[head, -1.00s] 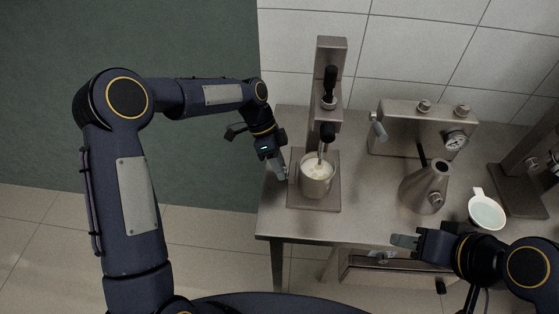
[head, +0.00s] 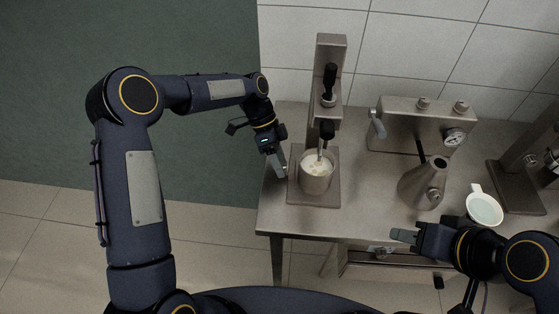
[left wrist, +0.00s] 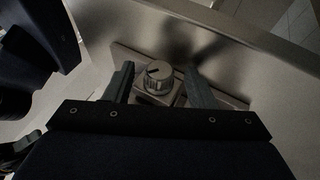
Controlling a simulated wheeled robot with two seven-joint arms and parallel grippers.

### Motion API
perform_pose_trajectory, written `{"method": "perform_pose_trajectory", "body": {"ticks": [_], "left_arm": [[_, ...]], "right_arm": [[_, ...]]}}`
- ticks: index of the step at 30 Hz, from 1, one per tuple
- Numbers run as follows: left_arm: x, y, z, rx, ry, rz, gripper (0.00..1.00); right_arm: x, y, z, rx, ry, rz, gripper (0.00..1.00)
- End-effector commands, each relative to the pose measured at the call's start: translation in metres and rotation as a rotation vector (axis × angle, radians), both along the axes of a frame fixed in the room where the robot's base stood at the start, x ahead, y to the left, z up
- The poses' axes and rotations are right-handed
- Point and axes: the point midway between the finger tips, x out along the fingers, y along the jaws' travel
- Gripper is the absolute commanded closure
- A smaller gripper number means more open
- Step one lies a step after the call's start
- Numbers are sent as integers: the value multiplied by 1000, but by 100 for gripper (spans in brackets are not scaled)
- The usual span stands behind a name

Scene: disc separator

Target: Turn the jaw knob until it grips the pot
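The steel pot (head: 318,184) with pale, frothy contents stands upright on the base plate (head: 328,202) of the tall stand, under its hanging shaft. Whether any jaw touches the pot cannot be told. The ribbed jaw knob (left wrist: 158,77) with a dark line on top shows in the left wrist view. My left gripper (head: 281,168) is at the left edge of the stand's base. In the left wrist view its two fingers (left wrist: 160,70) are apart, one on each side of the knob, with gaps visible. My right gripper (head: 404,236) is over the table's front edge, its finger gap unclear.
The stand's column (head: 330,60) rises behind the pot. To the right are a steel machine with a gauge (head: 410,125), a conical steel jug (head: 420,186) and a white cup (head: 485,209).

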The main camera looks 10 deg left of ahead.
Motion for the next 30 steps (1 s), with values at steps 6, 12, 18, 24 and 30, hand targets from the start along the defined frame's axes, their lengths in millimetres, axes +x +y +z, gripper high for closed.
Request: {"method": "perform_pose_trajectory", "body": {"ticks": [6, 12, 18, 24, 30], "left_arm": [[1, 0, 1, 0, 0, 0, 50], [12, 10, 20, -1, -4, 2, 50], [26, 23, 49, -1, -3, 1, 50], [32, 29, 63, 0, 0, 0, 50], [32, 30, 65, 0, 0, 0, 50]], "right_arm": [[0, 0, -1, 0, 0, 0, 63], [0, 0, -7, 0, 0, 0, 63], [0, 0, -11, 0, 0, 0, 63], [0, 0, -12, 0, 0, 0, 63], [0, 0, -12, 0, 0, 0, 63]]}}
